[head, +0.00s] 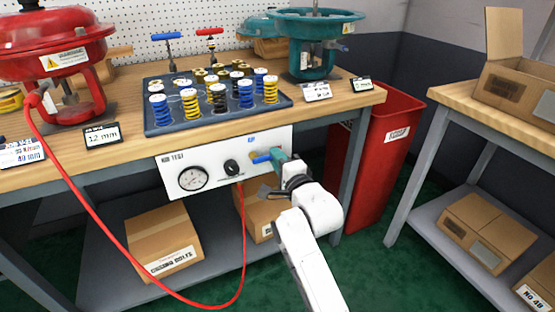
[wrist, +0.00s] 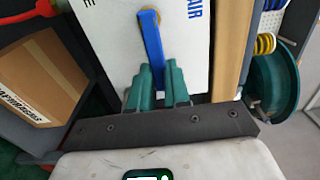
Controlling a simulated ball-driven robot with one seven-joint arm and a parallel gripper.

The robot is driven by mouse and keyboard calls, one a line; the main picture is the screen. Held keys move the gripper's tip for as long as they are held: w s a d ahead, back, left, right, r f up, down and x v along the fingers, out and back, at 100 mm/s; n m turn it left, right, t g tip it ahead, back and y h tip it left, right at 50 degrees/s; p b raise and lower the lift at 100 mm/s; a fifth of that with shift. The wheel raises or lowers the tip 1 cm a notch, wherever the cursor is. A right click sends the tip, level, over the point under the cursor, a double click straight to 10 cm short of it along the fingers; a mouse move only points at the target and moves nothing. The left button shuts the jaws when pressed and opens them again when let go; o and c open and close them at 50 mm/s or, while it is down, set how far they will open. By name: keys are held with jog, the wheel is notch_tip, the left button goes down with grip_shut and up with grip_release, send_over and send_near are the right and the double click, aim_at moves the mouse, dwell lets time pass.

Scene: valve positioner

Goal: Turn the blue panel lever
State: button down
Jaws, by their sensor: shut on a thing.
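The blue panel lever (head: 262,159) is on the right part of the white test panel (head: 212,180), below a blue label. In the wrist view the lever (wrist: 151,42) runs from a brass-coloured pivot (wrist: 149,16) toward my gripper, beside the letters "AIR". My gripper (wrist: 154,80) has green fingers, shut on the free end of the blue lever. In the head view my gripper (head: 279,158) reaches the lever from the right. The lever's tip is hidden between the fingers.
The panel also carries a gauge (head: 193,179) and a black knob (head: 231,167). A red hose (head: 243,245) hangs in front of the bench. A spring tray (head: 180,121) sits on the bench above. A red bin (head: 388,150) stands at the right, and a cardboard box (head: 163,240) is below.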

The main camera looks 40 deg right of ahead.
jog(key=shift+f, duration=0.1)
jog(key=c, duration=1.1)
grip_release()
jog(key=shift+s, duration=0.1)
jog(key=v, duration=1)
jog(key=shift+s+a, duration=0.1)
jog(key=shift+s, duration=0.2)
